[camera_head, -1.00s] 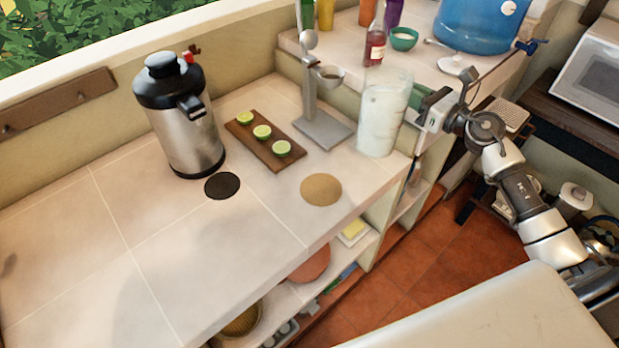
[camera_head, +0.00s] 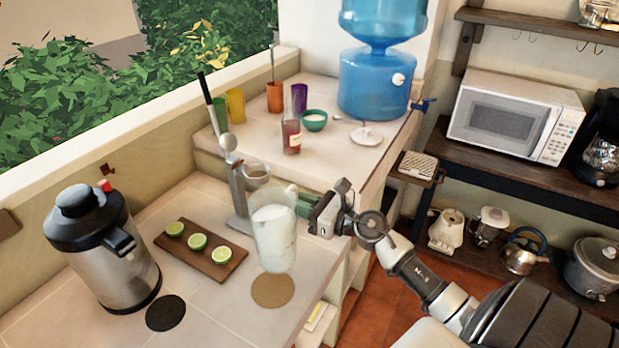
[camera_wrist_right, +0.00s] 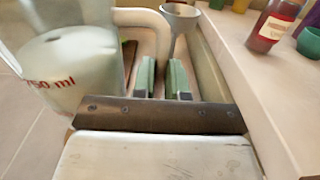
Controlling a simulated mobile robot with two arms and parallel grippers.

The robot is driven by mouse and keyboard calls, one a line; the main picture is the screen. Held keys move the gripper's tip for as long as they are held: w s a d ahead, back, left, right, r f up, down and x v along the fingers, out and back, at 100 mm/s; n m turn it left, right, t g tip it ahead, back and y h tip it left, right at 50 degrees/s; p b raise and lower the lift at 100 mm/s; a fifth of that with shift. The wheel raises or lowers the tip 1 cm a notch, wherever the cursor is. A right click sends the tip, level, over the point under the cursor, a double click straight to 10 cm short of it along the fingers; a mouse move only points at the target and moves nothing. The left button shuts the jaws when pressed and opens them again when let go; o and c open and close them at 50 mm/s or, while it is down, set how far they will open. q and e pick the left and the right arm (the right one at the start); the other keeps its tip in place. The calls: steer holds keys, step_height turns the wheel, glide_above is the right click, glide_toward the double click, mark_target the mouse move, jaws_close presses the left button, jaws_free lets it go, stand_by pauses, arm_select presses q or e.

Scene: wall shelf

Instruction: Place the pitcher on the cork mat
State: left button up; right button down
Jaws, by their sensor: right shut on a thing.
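The clear pitcher (camera_head: 274,238), with whitish contents, is in the head view just behind the round tan cork mat (camera_head: 272,293). Its base overlaps the mat's far edge in the picture; I cannot tell how far it is off the counter. My right gripper (camera_head: 306,204) comes from the right and is shut on the pitcher's handle. In the right wrist view the pitcher (camera_wrist_right: 75,75) is at the left, with red "750 ml" lettering, and its handle runs toward the green-padded fingers (camera_wrist_right: 163,80). My left gripper is not in view.
A steel dispenser (camera_head: 110,262) and a dark round mat (camera_head: 166,313) are at left. A wooden board (camera_head: 200,250) with limes lies behind the cork mat, near a metal stand (camera_head: 240,190). A red bottle (camera_head: 291,135) stands on the raised ledge.

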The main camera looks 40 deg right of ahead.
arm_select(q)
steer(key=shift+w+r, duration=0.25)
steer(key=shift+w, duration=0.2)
arm_select(e)
steer(key=s+a+f, duration=0.1)
steer(key=a+f, duration=0.2)
steer(key=f, duration=0.3)
steer(key=shift+s+a, duration=0.2)
steer(key=shift+s, duration=0.2)
steer(key=shift+f, duration=0.15)
steer(key=shift+f, duration=0.1)
steer(key=c, duration=1.2)
jaws_free()
steer(key=shift+s, duration=0.1)
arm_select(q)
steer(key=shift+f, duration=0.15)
arm_select(e)
steer(key=shift+o, duration=0.3)
